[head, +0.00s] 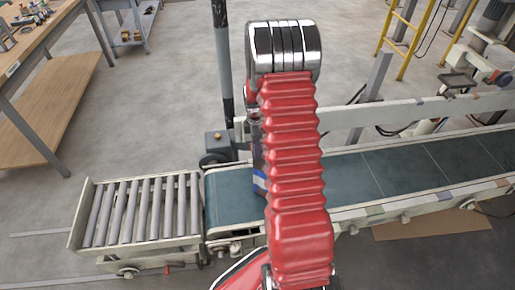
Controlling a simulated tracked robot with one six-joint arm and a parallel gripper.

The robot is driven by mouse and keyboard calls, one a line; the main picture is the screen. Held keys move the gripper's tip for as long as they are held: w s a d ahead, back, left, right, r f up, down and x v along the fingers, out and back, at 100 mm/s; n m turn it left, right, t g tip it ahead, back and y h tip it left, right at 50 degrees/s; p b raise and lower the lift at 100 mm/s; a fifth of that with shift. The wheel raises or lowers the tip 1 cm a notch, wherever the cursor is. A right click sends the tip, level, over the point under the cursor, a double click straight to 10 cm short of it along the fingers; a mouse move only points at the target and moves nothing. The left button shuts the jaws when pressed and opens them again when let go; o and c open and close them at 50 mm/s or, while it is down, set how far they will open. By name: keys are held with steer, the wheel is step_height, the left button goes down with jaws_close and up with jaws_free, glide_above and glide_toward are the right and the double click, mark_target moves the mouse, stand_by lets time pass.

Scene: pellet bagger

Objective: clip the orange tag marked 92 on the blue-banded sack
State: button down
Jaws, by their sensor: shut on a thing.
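My own red bellows-covered arm stands up through the middle of the head view and hides what lies behind it. My gripper's jaws do not show. A narrow dark grey part shows along the arm's left edge, and I cannot tell whether it belongs to my wrist. Below it a small blue and white patch (260,182) shows over the belt. I cannot tell whether it is part of the blue-banded sack. No orange tag and no number 92 can be seen.
A conveyor with a dark blue-green belt (400,160) runs across, its left part (230,197) bare. A roller table (135,212) adjoins its left end. A dark post (224,70) stands behind. A wooden workbench (40,40) is at upper left, a yellow ladder (405,40) at upper right.

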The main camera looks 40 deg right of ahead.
steer(key=shift+s+f, duration=0.15)
steer(key=shift+f, duration=0.05)
steer(key=c, duration=1.4)
jaws_free()
steer(key=shift+r, duration=0.1)
steer(key=shift+r, duration=0.1)
steer(key=shift+w+r, duration=0.2)
steer(key=shift+r, duration=0.25)
step_height(320, 180, up, 13)
steer(key=shift+f, duration=0.2)
